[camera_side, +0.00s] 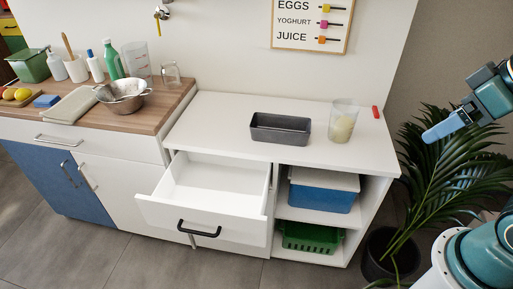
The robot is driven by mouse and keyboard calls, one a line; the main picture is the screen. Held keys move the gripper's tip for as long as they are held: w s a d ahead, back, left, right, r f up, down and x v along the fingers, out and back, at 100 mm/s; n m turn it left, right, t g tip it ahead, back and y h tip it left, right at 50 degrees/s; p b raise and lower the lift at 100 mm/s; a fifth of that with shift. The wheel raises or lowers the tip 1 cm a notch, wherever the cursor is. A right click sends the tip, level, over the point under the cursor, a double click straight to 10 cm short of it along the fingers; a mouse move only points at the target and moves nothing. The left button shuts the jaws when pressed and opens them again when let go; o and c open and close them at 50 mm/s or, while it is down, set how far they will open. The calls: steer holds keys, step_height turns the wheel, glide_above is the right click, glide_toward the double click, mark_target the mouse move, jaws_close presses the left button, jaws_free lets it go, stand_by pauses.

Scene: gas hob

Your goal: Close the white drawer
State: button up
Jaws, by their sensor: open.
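The white drawer (207,207) is pulled well out from the white cabinet, under the left part of the white counter. Its inside looks empty, and a dark bar handle (199,229) is on its front. My gripper (440,132) is at the right edge of the picture, in front of the plant and far to the right of the drawer. It is open and touches nothing of the drawer. Its fingers overlap in this view, so the gap between them is hard to see.
A dark grey tray (280,128) and a clear container (342,122) stand on the white counter (222,115). Open shelves right of the drawer hold a blue box (322,196) and a green basket (310,238). A potted palm (430,170) stands by my arm. Floor before the drawer is clear.

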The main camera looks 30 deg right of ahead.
steer(key=shift+w+a, duration=0.1)
steer(key=shift+w, duration=0.25)
steer(key=c, duration=0.7)
steer(key=w, duration=0.2)
steer(key=w+a+f, duration=0.1)
jaws_close()
steer(key=w+a+f+n, duration=0.2)
steer(key=w+a+f, duration=0.9)
steer(key=w, duration=0.1)
steer(key=s+a+f+n+t, duration=0.1)
steer(key=a+f+n, duration=0.2)
steer(key=a+f, duration=0.5)
steer(key=s+a+f+n, duration=0.1)
steer(key=a+f, duration=0.6)
steer(key=f, duration=0.7)
steer(key=shift+s+a+f+n+t+h, duration=0.3)
steer(key=shift+s+a+n+t+h, duration=0.1)
steer(key=shift+n, duration=0.5)
